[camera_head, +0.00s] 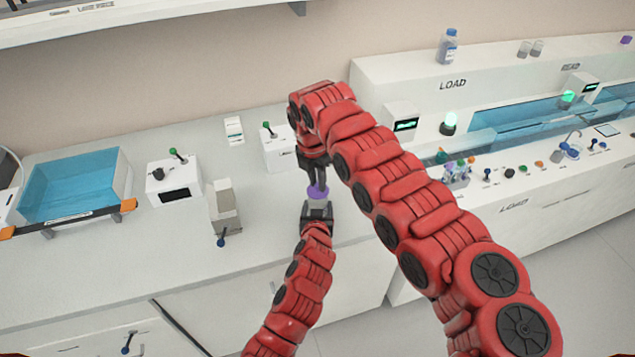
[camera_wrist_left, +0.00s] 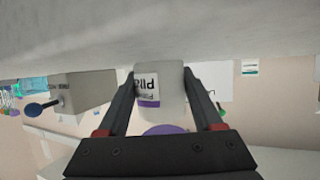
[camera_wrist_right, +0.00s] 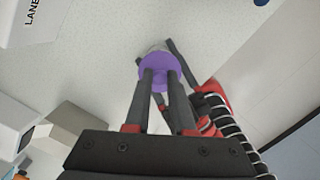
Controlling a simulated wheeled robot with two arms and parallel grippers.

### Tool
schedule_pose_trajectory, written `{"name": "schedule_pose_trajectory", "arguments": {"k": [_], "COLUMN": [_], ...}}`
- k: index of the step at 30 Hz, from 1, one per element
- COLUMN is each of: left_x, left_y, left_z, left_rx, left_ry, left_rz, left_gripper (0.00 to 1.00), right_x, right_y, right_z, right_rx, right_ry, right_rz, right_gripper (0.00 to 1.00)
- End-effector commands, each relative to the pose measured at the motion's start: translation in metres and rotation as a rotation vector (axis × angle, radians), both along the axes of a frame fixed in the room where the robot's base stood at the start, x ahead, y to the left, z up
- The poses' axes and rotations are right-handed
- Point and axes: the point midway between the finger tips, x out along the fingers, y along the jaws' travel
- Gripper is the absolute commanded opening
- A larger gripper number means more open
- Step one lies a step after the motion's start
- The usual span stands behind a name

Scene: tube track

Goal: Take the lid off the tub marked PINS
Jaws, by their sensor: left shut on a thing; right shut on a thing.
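A small whitish tub (camera_wrist_left: 173,88) with a purple-banded label stands between the fingers of my left gripper (camera_wrist_left: 158,74); the label lettering is upside down and only partly legible. My left gripper (camera_head: 317,207) is shut on the tub's sides in the head view, hiding most of it. A purple lid (camera_head: 318,191) is at the tub's top; it also shows in the left wrist view (camera_wrist_left: 164,129). My right gripper (camera_head: 318,178) comes from above and is shut on the lid (camera_wrist_right: 158,66). I cannot tell whether lid and tub still touch.
A grey-white block with a blue-knobbed lever (camera_head: 224,206) stands left of the grippers. A white box with a green-knobbed lever (camera_head: 279,149) is behind them. A blue basin (camera_head: 75,184) is far left. A rack of small tubes (camera_head: 457,172) is right. Bare counter lies around the tub.

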Motion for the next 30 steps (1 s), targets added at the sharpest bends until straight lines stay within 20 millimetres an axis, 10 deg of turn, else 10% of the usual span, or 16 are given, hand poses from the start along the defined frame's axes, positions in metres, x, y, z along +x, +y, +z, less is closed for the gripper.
{"name": "schedule_pose_trajectory", "arguments": {"k": [13,14,18,30], "left_x": [0.000,0.000,0.000,-0.005], "left_y": [0.000,0.000,0.000,0.000], "left_z": [0.000,0.000,0.000,0.001], "left_rx": [0.000,0.000,0.000,0.001], "left_ry": [0.000,0.000,0.000,-0.001], "left_rz": [0.000,0.000,0.000,-0.001], "left_gripper": [0.00,0.69,0.94,1.00], "right_x": [0.000,0.000,0.001,0.001], "right_y": [0.000,0.000,0.000,0.000], "right_z": [0.033,0.033,0.033,0.031], "right_rx": [0.001,0.001,0.001,0.001], "right_ry": [-0.002,-0.002,-0.002,-0.002], "right_rz": [0.000,0.000,0.000,0.000], "right_gripper": [0.00,0.00,0.00,0.00]}}
